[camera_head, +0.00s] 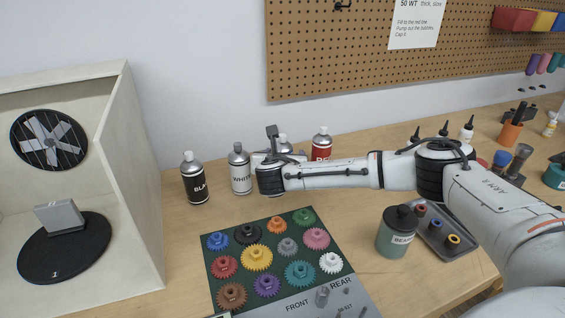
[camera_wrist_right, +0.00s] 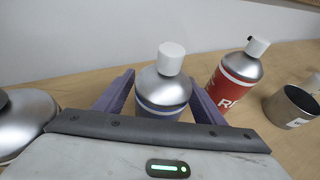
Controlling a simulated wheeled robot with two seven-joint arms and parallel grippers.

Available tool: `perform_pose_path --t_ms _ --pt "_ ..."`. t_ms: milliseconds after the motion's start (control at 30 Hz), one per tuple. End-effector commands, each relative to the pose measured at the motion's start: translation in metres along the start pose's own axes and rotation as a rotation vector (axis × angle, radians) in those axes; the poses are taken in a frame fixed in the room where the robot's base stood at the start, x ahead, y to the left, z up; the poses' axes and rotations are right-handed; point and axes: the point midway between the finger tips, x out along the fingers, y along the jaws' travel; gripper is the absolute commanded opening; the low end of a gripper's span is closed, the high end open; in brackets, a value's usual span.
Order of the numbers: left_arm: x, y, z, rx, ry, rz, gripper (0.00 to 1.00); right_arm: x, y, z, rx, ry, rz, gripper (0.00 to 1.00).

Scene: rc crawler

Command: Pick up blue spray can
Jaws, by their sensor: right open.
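The blue spray can (camera_wrist_right: 164,92) has a white cap, silver shoulder and a blue band, and stands upright between the two purple fingers of my right gripper (camera_wrist_right: 160,79) in the right wrist view. The fingers are open, one on each side of the can; whether either touches it I cannot tell. In the head view only the can's top (camera_head: 283,141) shows behind my right wrist; its body is hidden. My left gripper is not in view.
A red can (camera_head: 321,143) stands right of the blue one; white (camera_head: 240,169) and black (camera_head: 195,179) cans stand left. A white booth (camera_head: 146,190) stands left.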

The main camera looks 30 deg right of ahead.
Motion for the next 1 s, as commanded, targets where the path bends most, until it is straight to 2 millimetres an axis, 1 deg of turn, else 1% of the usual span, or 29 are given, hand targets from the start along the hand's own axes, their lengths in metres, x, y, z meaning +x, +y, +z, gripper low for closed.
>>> perform_pose_path --t_ms 200,267,300,367,500,767,867,1000 --pt "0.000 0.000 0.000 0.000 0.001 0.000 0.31 0.001 0.000 0.000 0.000 0.000 0.001 0.64" --pt "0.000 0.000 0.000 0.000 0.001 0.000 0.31 0.001 0.000 0.000 0.000 0.000 0.001 0.55" --pt "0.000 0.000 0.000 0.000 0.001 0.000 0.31 0.001 0.000 0.000 0.000 0.000 0.001 0.48" --pt "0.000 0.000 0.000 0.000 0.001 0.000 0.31 0.001 0.000 0.000 0.000 0.000 0.000 0.38" --pt "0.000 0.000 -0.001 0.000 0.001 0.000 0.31 0.001 0.000 0.000 0.000 0.000 0.000 0.15" --pt "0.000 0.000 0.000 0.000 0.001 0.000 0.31 -0.001 0.000 0.003 0.001 -0.001 0.000 0.15" --pt "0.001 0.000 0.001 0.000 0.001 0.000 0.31 -0.005 0.001 0.013 0.004 -0.002 0.002 0.15" --pt "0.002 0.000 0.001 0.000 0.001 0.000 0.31 -0.015 0.001 0.040 0.006 -0.003 0.002 0.15"
